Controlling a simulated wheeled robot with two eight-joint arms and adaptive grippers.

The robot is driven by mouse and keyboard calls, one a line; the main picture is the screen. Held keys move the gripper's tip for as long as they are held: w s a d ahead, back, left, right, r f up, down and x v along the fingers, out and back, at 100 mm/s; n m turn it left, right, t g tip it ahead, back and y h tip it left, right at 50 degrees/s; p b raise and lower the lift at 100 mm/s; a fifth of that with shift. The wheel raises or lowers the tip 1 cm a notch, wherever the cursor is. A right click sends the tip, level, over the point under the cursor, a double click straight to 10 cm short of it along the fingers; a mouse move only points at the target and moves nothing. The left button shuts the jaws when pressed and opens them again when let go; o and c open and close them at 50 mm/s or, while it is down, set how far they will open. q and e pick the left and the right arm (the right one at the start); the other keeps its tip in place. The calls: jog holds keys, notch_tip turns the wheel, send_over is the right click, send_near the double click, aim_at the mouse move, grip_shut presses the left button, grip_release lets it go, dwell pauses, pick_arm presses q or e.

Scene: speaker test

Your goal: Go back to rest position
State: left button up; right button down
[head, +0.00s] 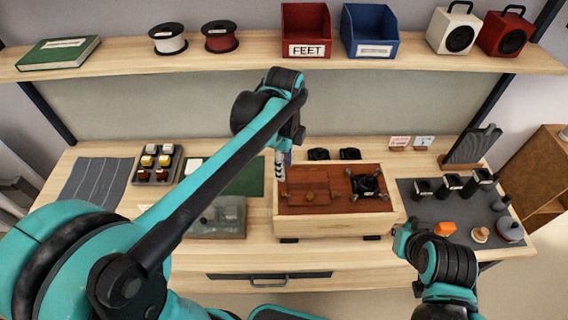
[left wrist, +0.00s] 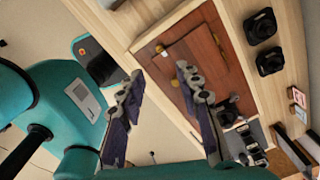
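My left gripper (head: 281,172) hangs beside the left end of a wooden speaker cabinet (head: 335,222). In the left wrist view the left gripper (left wrist: 158,88) has its two fingers spread with nothing between them. The cabinet has a reddish-brown panel (head: 300,205) on top, with a dark metal part (head: 367,184) on its right half. The panel also shows in the left wrist view (left wrist: 215,55), past the fingers. Part of my right arm shows at the lower right of the head view; its gripper cannot be made out.
The workbench (head: 255,240) holds a tray of small parts (head: 158,165), a clear-lidded box (head: 218,218) and a dark mat (head: 420,205) with cylinders and an orange piece (head: 445,228). A shelf (head: 260,60) above carries a red FEET bin (head: 306,30), a blue bin (head: 370,30), spools and speakers.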

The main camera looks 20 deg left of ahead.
pick_arm(q)
jog(key=shift+r, duration=0.1)
dwell(0.5)
jog(key=s+a+f+n+t+b, duration=0.2)
jog(key=s+n, duration=0.3)
jog(key=n, duration=0.4)
jog(key=s+a+f+n+t+b, duration=0.2)
jog(key=s+f+n+t, duration=0.3)
jog(key=n, duration=0.5)
jog(key=shift+s+a+b, duration=0.3)
jog(key=shift+s+a, duration=0.05)
jog(key=shift+a, duration=0.1)
